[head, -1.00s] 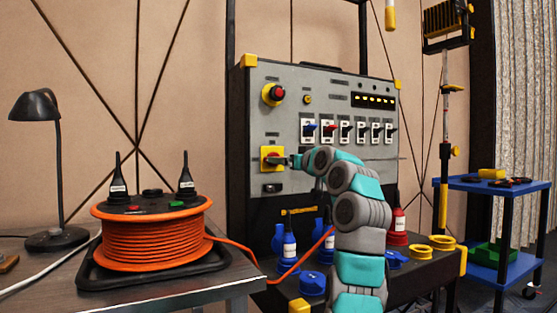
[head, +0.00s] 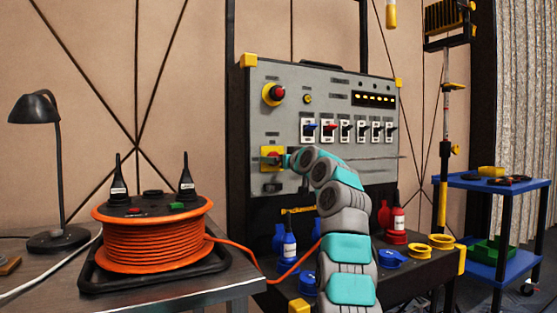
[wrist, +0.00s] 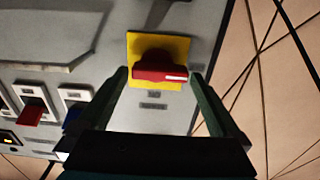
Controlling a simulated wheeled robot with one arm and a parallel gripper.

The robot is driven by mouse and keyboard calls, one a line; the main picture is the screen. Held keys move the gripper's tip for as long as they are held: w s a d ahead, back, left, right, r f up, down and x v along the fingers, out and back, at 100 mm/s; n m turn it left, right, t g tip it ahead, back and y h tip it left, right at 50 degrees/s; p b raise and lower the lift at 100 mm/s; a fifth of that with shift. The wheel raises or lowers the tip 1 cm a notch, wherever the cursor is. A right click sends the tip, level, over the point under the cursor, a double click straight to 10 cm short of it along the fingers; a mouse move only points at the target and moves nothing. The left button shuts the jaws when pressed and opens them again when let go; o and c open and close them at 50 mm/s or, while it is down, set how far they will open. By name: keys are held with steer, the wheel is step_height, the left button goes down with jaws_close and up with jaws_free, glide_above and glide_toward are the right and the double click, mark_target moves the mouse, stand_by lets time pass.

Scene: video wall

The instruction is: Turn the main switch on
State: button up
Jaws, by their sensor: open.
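The main switch is a red rotary handle (wrist: 160,73) on a yellow square plate (wrist: 173,45), low on the left of the grey panel. In the wrist view the handle lies crosswise with a white mark at its right end. In the head view the yellow plate (head: 266,151) shows, with my gripper (head: 283,160) just to its right and partly over the handle. My gripper's two dark fingers (wrist: 160,76) are open, one on each side of the handle. Gaps show between the fingertips and the handle; I cannot tell contact in depth.
The grey panel (head: 340,88) also has a red button on yellow (head: 273,94) and a row of breaker switches (head: 345,131). Plugs and yellow rings (head: 441,241) sit on the ledge below. An orange cable reel (head: 152,240) stands on the left table. A blue cart (head: 490,185) is at right.

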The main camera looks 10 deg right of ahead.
steer(key=shift+c, duration=0.4)
steer(key=c, duration=1)
